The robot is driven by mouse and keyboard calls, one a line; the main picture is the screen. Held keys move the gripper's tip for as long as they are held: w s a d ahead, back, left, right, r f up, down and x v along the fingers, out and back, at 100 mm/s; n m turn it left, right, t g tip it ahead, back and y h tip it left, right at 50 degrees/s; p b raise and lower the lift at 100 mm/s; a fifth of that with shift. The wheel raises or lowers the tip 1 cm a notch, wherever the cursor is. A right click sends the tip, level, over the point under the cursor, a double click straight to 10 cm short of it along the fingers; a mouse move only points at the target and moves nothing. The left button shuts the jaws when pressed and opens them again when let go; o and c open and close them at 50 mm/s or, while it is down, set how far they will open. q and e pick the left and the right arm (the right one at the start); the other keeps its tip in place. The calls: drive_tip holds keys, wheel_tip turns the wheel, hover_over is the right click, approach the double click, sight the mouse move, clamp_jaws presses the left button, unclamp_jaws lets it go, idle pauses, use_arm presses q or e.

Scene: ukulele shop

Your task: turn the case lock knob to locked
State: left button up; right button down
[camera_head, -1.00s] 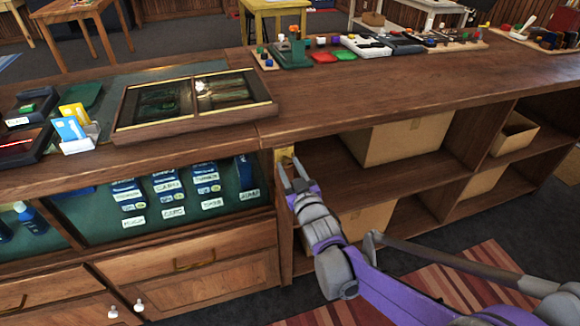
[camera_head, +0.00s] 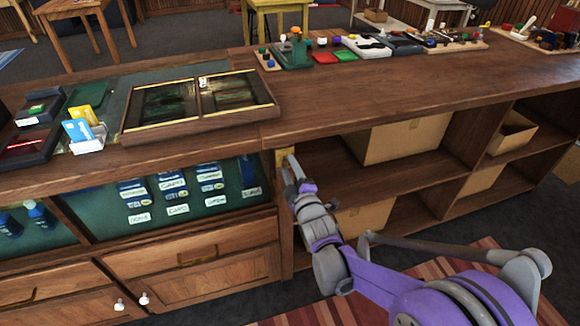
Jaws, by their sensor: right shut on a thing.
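The display case (camera_head: 200,272) stands at the left, with a glass front over a green shelf. A small brass lock plate (camera_head: 281,156) shows on the wooden post at the case's right end. My right gripper (camera_head: 289,170) is at this plate, its fingers seen nearly edge-on, one behind the other. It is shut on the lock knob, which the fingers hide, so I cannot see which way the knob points. My left gripper is not in view.
The counter top (camera_head: 350,105) runs above the case, with a framed glass panel (camera_head: 200,106) and a card holder (camera_head: 85,144) on it. Open shelves with cardboard boxes (camera_head: 408,138) lie right of the post. Drawers (camera_head: 190,256) are below the glass.

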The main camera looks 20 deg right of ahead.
drive_tip(key=n, duration=0.5)
drive_tip(key=shift+p, duration=0.4)
idle(0.3)
drive_tip(key=shift+c, duration=2.4)
unclamp_jaws()
drive_tip(key=shift+s, duration=0.1)
drive_tip(key=s, duration=1)
drive_tip(key=shift+s+d+p, duration=0.15)
drive_tip(key=shift+s+p, duration=0.2)
